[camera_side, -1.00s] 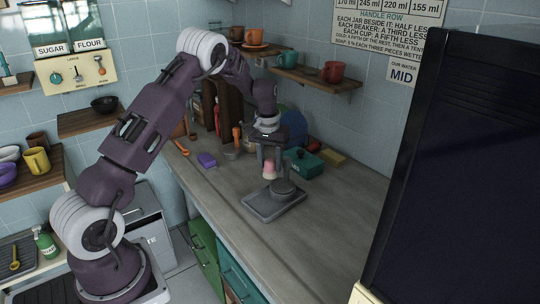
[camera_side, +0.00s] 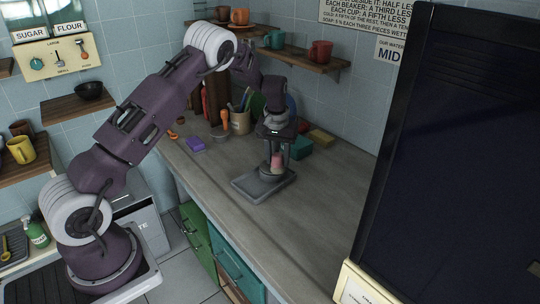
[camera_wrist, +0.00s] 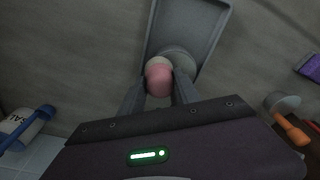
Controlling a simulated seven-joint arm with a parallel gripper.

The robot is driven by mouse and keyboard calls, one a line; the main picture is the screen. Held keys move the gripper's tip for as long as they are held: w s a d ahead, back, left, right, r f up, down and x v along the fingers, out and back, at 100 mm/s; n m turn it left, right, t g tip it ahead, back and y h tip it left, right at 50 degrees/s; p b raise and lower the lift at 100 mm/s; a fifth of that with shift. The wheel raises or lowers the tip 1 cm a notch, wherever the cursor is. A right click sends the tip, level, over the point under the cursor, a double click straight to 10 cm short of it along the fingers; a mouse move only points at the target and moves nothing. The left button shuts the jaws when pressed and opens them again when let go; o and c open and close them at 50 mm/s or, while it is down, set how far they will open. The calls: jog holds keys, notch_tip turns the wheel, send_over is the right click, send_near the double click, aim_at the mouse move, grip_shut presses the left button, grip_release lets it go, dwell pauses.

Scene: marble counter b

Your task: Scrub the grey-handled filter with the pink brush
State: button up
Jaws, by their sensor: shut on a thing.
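My gripper (camera_side: 276,150) is shut on the pink brush (camera_wrist: 158,80), which also shows in the side view (camera_side: 277,158). Its pale tip (camera_wrist: 158,62) points toward the grey tray (camera_side: 248,184). A round grey piece (camera_wrist: 178,58) on the tray (camera_wrist: 208,20) sits close beside the brush tip; it looks like the grey-handled filter, but its handle is not clear. In the side view the brush is right above this piece. I cannot tell whether they touch.
An orange-handled filter (camera_side: 220,132) and a purple block (camera_side: 195,144) lie to the left on the counter. A utensil crock (camera_side: 240,122) stands behind. Green (camera_side: 302,148) and yellow (camera_side: 321,136) blocks lie right of my gripper. The front counter is clear.

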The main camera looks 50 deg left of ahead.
jog(key=shift+w+d, duration=0.35)
jog(key=shift+d, duration=0.4)
jog(key=shift+s+a, duration=0.6)
jog(key=shift+a, duration=0.55)
jog(key=shift+s+a, duration=0.6)
jog(key=shift+a, duration=0.6)
jog(key=shift+s+a, duration=0.6)
jog(key=shift+a, duration=0.55)
notch_tip(320, 180, up, 8)
